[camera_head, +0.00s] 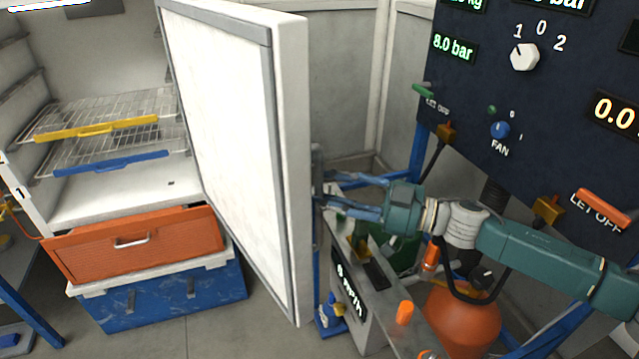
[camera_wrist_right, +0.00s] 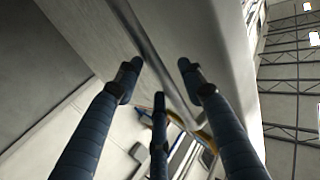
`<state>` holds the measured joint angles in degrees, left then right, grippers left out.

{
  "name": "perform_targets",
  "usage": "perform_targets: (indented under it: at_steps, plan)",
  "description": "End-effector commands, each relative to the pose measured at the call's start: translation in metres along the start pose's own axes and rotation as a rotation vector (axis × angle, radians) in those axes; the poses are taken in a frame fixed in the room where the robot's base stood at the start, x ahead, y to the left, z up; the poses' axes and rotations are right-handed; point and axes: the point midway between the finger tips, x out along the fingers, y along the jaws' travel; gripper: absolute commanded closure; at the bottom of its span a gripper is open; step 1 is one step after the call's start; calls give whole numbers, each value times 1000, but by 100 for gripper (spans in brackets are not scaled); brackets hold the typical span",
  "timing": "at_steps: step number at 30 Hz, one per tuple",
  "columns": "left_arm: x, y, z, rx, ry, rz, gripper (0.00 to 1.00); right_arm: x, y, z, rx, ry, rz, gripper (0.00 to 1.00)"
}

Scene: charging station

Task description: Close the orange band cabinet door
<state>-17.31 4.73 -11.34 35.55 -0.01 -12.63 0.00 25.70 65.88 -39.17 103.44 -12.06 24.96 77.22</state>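The white cabinet door (camera_head: 235,125) stands wide open, its inner panel facing left and its thick edge toward me. Its outer face is hidden in the head view, and I cannot make out an orange band. My right gripper (camera_head: 323,193) is on the right side of the door, fingers pointing left at the outer face near a grey handle-like part. My left gripper is not in view.
The open cabinet holds wire racks with a yellow handle (camera_head: 95,128) and a blue handle (camera_head: 110,163). An orange drawer (camera_head: 180,238) and a blue box (camera_head: 165,295) sit below. A dark control panel (camera_head: 560,90) and orange tank (camera_head: 462,322) are at right.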

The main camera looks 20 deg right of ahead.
Motion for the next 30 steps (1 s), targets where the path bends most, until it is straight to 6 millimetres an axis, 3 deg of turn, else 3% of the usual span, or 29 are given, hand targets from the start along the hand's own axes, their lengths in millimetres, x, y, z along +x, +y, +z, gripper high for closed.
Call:
perform_targets:
  at_steps: [4, 13, 19, 30]
  plan:
    - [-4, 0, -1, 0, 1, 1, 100, 11, 0, -1, 0, 1, -1, 60]
    - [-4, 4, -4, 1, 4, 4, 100, 13, 0, 1, -1, -1, 0, 60]
    - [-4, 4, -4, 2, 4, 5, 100, 13, 0, 0, -1, -1, -1, 98]
    - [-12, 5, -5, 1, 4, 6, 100, 22, -3, -2, 3, 1, 1, 100]
